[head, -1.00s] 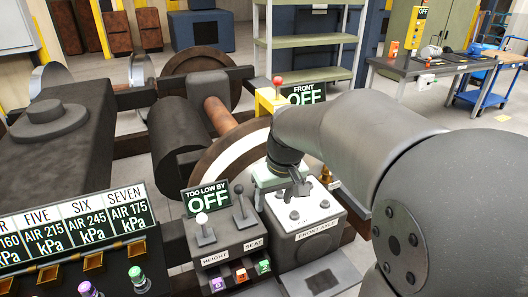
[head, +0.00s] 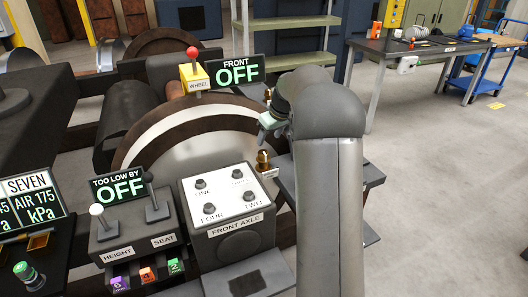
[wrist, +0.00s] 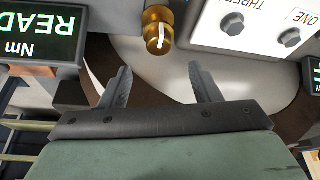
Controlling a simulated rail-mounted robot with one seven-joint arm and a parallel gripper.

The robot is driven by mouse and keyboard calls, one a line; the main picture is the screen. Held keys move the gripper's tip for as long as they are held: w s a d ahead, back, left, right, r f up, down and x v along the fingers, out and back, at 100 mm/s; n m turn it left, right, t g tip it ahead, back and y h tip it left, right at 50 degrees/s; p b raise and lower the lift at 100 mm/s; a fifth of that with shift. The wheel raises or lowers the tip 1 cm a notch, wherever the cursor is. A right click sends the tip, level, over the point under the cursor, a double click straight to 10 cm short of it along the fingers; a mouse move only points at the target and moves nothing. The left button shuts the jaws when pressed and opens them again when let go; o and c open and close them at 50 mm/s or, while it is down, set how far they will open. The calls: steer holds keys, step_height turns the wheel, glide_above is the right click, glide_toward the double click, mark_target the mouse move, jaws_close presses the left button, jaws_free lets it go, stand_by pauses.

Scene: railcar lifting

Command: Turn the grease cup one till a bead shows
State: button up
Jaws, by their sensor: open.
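A brass grease cup (head: 263,160) stands just right of the front axle box, beside a small white tag whose text I cannot read. In the wrist view a brass cup (wrist: 157,28) with a white line on it shows beyond the fingers, between them from side to side. My gripper (wrist: 160,78) is open and empty, apart from the cup. In the head view the green hand of my gripper (head: 271,119) is above the cup, partly hidden by my arm. No bead is visible.
The front axle box (head: 221,210) has several bolts marked with numbers. Left of it is a lever box (head: 133,235) reading "too low by OFF". A "front OFF" sign (head: 236,72) and yellow wheel lever (head: 194,77) stand behind. A Nm display (wrist: 42,38) shows in the wrist view.

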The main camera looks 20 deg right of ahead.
mark_target(263, 152)
steer(key=x, duration=0.8)
steer(key=shift+d+f, duration=0.1)
steer(key=shift+c, duration=0.4)
steer(key=c, duration=0.9)
